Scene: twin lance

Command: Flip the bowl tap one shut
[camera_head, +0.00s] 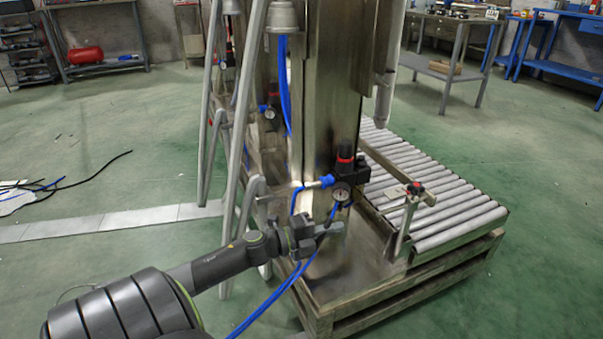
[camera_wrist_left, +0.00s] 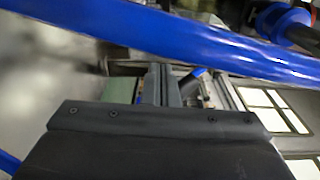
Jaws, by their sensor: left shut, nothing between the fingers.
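My left gripper (camera_head: 330,229) reaches in from the lower left. Its fingers are shut and empty, in front of the steel column and just below a round gauge (camera_head: 342,194). Above the gauge is a black regulator block with a red-ringed knob (camera_head: 345,152), with a blue hose fitting (camera_head: 326,181) on its left. I cannot make out for sure which part is the bowl tap. In the left wrist view a thick blue hose (camera_wrist_left: 165,35) crosses close in front of the gripper (camera_wrist_left: 160,84) and hides much behind it. My right gripper is out of view.
Grey metal cups (camera_head: 285,17) with blue hoses hang near the column. A roller conveyor (camera_head: 440,195) lies to the right, with a clamp post (camera_head: 408,215) at its near side. Blue hoses (camera_head: 270,300) run down beside the frame.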

